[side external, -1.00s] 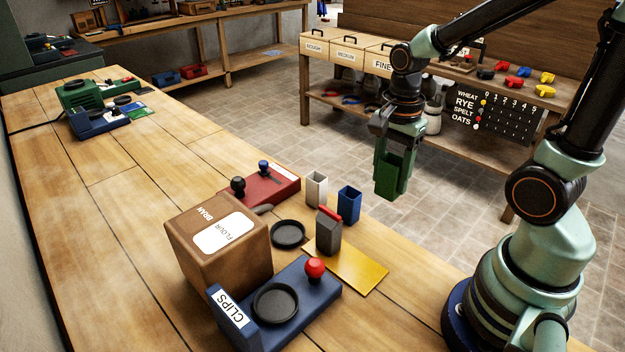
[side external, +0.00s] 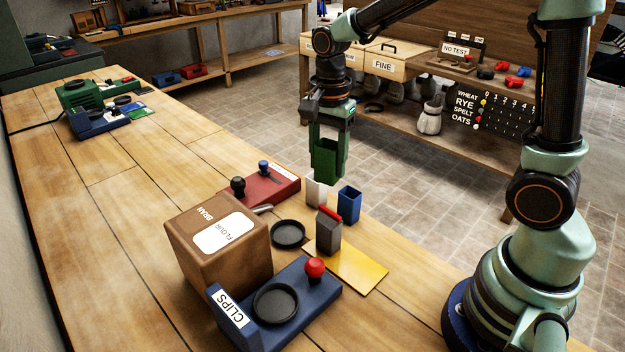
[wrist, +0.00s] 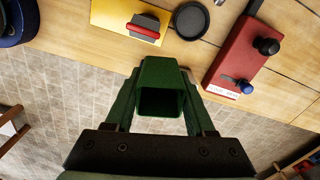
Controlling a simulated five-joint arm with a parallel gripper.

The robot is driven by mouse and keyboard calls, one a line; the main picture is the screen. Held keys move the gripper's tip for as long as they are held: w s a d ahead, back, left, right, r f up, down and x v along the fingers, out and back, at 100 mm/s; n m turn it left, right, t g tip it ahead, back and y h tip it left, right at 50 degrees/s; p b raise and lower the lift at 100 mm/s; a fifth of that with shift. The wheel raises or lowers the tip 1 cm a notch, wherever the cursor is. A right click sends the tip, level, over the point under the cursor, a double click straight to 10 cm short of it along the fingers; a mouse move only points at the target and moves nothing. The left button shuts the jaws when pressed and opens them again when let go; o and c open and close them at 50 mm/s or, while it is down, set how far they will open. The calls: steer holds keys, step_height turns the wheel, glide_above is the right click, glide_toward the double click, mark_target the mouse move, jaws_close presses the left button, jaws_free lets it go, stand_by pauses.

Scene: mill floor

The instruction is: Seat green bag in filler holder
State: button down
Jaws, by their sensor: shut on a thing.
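The green bag (side external: 327,160) is a small open-topped box. My gripper (side external: 329,140) is shut on it and holds it upright above the bench's right edge, in front of the floor in the side view. In the wrist view the bag (wrist: 160,75) sits between the two fingers (wrist: 160,95), its dark open mouth showing. A blue base (side external: 318,301) with a black dish and red knob, and a red base (side external: 268,190) with black and blue knobs, stand on the bench; I cannot tell which is the holder.
A white bag (side external: 315,193) and a blue bag (side external: 349,208) stand near the bench edge below the held bag. A grey block (side external: 328,238) with a red top stands on a yellow plate (side external: 362,271). A black dish (side external: 288,234) and a brown box (side external: 205,260) are nearby.

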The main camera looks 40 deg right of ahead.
steer(key=shift+n, duration=0.9)
steer(key=shift+w+a+f, duration=0.8)
steer(key=shift+a+f, duration=0.35)
steer(key=shift+f, duration=1)
steer(key=shift+w+a+f, duration=0.8)
steer(key=shift+a+f, duration=0.35)
steer(key=shift+f, duration=0.95)
steer(key=shift+w+a+f, duration=0.8)
steer(key=shift+a+f, duration=0.35)
steer(key=shift+f, duration=1)
steer(key=shift+f, duration=0.65)
steer(key=c, duration=0.5)
jaws_free()
steer(key=shift+r, duration=0.15)
step_height(320, 180, up, 11)
steer(key=shift+f, duration=0.1)
